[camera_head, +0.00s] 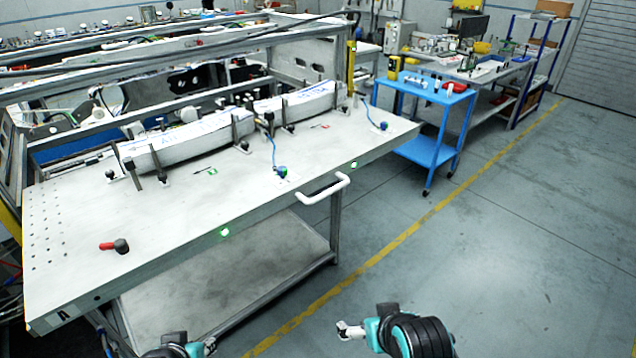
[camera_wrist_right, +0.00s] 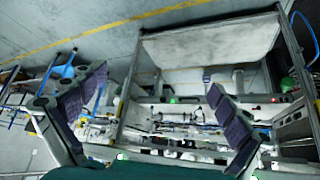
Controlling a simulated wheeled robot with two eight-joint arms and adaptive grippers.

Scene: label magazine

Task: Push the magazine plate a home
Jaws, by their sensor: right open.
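The magazine plate (camera_head: 150,235) is a large pale grey slab marked "A" at its near left corner. A white bar handle (camera_head: 323,190) sticks out from its front edge, with a green light on either side. Long white label stacks (camera_head: 190,143) stand between posts along its back. My right gripper (camera_head: 346,330) is low in front of the plate, apart from the handle. In the right wrist view its two dark padded fingers (camera_wrist_right: 155,112) are wide open with nothing between them. My left gripper (camera_head: 182,347) is at the bottom edge, partly cut off; its jaws do not show clearly.
A red-and-black clamp lever (camera_head: 116,246) lies on the plate's near left. A lower shelf (camera_head: 230,285) sits under the plate. A blue cart (camera_head: 428,120) stands right of the plate, and a workbench is behind it. The floor on the right (camera_head: 500,250) is clear.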

